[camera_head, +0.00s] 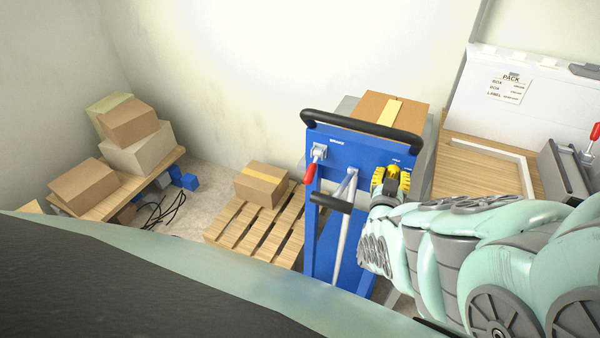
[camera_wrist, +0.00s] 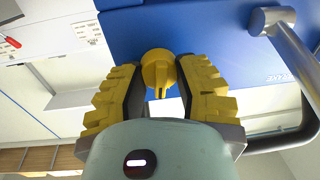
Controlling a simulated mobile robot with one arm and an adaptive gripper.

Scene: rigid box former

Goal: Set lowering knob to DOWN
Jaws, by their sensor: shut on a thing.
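The lowering knob is a round yellow knob (camera_wrist: 157,68) with a raised pointer bar, on the blue panel in the wrist view. It sits between the two yellow ribbed fingers of my gripper (camera_wrist: 158,78), which is shut on it. In the head view my gripper (camera_head: 391,180) reaches the right side of the blue cart panel (camera_head: 336,150). There the fingers hide the knob, and its label is too small to read. I cannot tell from these views which marking the pointer faces.
A black push handle (camera_head: 362,131) runs along the panel top. Left of my gripper are a red-handled clamp (camera_head: 311,170) and a grey lever with a black grip (camera_head: 331,200). A carton (camera_head: 376,106) stands behind. A pallet (camera_head: 246,228) lies left. A wooden bench (camera_head: 455,175) is at right.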

